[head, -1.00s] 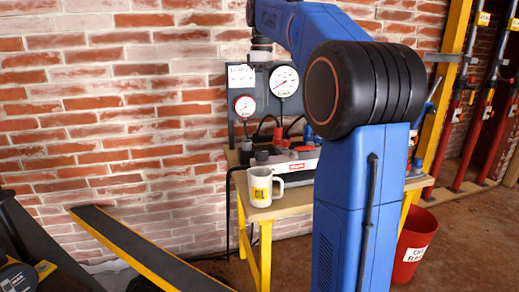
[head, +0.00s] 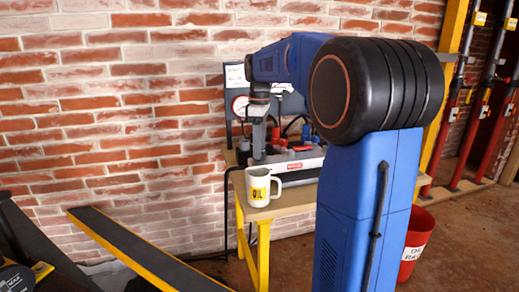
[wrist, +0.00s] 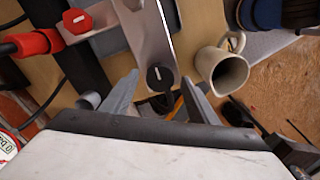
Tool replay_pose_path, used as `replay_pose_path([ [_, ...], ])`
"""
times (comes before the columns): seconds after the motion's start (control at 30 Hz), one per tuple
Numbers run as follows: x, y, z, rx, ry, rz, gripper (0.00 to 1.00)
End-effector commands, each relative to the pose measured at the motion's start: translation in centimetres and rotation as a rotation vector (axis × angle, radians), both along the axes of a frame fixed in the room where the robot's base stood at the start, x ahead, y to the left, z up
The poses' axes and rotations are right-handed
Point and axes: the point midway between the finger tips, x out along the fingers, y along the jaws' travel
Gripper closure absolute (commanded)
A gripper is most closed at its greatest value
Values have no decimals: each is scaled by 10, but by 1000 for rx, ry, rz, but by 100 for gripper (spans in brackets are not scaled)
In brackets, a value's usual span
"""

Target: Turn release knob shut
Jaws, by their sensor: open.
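A black round knob (wrist: 160,76) with a small white mark sits on the grey metal body of the pump unit (head: 300,164) on the wooden bench. A red hexagonal knob (wrist: 78,21) is at the upper left of the wrist view. I cannot read which knob is labelled release. My gripper (wrist: 159,82) is open and empty, its fingertips on either side of the black knob in the picture; I cannot tell whether they touch it. In the head view, my gripper (head: 259,150) points down over the left part of the pump unit, where the knob is hidden.
A white mug (head: 258,188) marked OIL stands close to the pump on the bench (head: 285,205), right of my gripper in the wrist view. A gauge panel (head: 238,78) stands behind. A red fitting with a black hose (wrist: 32,43) lies left. A red bin (head: 413,240) is on the floor.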

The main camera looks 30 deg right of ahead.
Motion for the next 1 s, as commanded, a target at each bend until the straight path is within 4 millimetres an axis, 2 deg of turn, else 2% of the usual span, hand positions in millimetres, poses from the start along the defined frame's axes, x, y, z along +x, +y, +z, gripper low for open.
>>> replay_pose_path([
  [0.2, 0, 0, -12, 0, 0, 0, 46],
  [0.47, 0, 0, -12, 0, 0, 0, 46],
  [0.63, 0, 0, -12, 0, 0, 0, 87],
  [1.0, 0, 0, -12, 0, 0, -42, 87],
])
